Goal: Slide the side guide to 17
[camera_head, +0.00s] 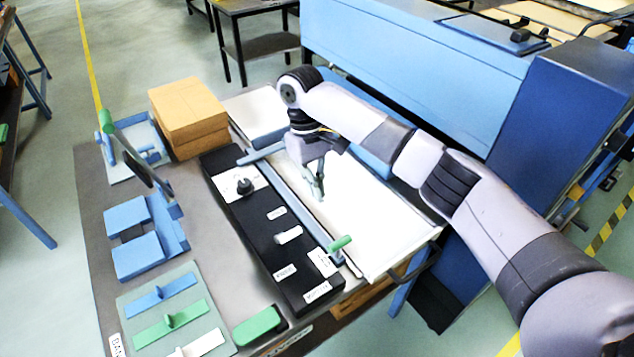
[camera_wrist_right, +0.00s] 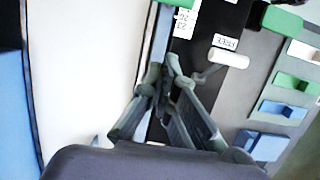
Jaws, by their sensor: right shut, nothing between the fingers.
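A long grey rail (camera_head: 300,207) runs along the edge of the white bed (camera_head: 365,215), beside a black panel. A grey-blue crosspiece (camera_head: 260,153) lies near its far end; I cannot tell for certain whether it is the side guide. A green handle (camera_head: 340,243) stands at the near end by a small label. In the right wrist view a label with numbers (camera_wrist_right: 184,20) sits beside the rail; 17 is not readable. My right gripper (camera_head: 319,194) is shut and empty over the bed near the rail; its fingers (camera_wrist_right: 163,72) also show in the wrist view. My left gripper is out of view.
The black panel (camera_head: 262,222) carries a dark knob (camera_head: 245,186), a white lever (camera_head: 289,234) and labels. Left are blue blocks (camera_head: 138,258), a green-handled lever (camera_head: 106,121) and a tray of coloured pieces (camera_head: 165,325). Brown stacked blocks (camera_head: 188,115) stand behind. A blue machine (camera_head: 420,60) stands beyond.

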